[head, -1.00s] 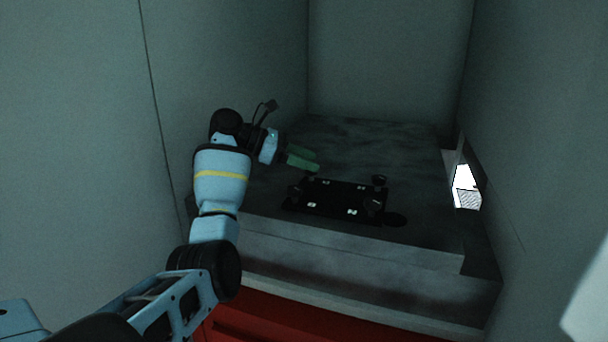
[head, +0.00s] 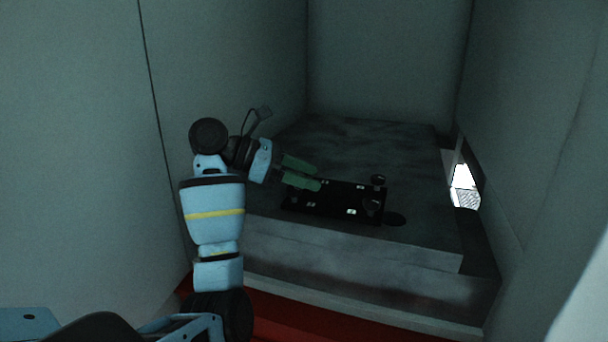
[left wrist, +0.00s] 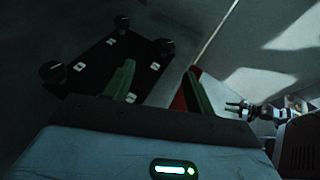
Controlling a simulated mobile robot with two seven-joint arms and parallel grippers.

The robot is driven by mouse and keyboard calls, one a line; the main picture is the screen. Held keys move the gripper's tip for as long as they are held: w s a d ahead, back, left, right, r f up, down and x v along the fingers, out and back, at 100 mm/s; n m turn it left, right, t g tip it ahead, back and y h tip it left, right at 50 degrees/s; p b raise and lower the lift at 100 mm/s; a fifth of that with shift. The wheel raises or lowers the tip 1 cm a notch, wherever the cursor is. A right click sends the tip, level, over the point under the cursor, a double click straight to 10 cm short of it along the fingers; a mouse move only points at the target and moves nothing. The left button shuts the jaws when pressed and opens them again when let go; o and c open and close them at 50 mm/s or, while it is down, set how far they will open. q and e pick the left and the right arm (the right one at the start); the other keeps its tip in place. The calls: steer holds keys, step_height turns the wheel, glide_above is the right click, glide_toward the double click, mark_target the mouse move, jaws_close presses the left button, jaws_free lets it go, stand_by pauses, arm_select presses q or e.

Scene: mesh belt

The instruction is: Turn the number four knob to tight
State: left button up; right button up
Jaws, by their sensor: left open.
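A black plate (head: 335,197) lies on top of the grey block. It carries dark knobs at its corners and small white labels too small to read. One knob (head: 379,181) stands at its far right corner and another (head: 372,206) at its near right. My left gripper (head: 318,177) is open, with green fingers over the plate's left part, hiding its left knobs. In the left wrist view the plate (left wrist: 103,80) shows three knobs, all apart from the fingers. Which knob is number four cannot be told. My right gripper (left wrist: 233,107) shows small at the right of the left wrist view.
The grey block (head: 350,245) is closed in by grey walls left, right and behind. A bright opening (head: 466,186) is in the right wall. A red surface (head: 290,318) lies below the block's front. The block's top behind the plate is clear.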

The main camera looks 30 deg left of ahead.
arm_select(q)
steer(key=shift+s+d, duration=0.1)
steer(key=shift+s, duration=0.05)
steer(key=w+a+n+t+y, duration=0.1)
steer(key=w+a, duration=0.1)
steer(key=a, duration=0.2)
steer(key=w+a+f+n+t+y, duration=0.1)
steer(key=a+n+y, duration=0.1)
steer(key=a, duration=0.2)
steer(key=w+a+f+n+t+y, duration=0.1)
steer(key=w+a+n, duration=0.1)
steer(key=a, duration=0.2)
steer(key=shift+w+a+t+y, duration=0.1)
steer(key=shift+w+t+y, duration=0.25)
steer(key=shift+t+y, duration=0.05)
steer(key=shift+x, duration=3.95)
steer(key=shift+s, duration=0.1)
steer(key=c, duration=1)
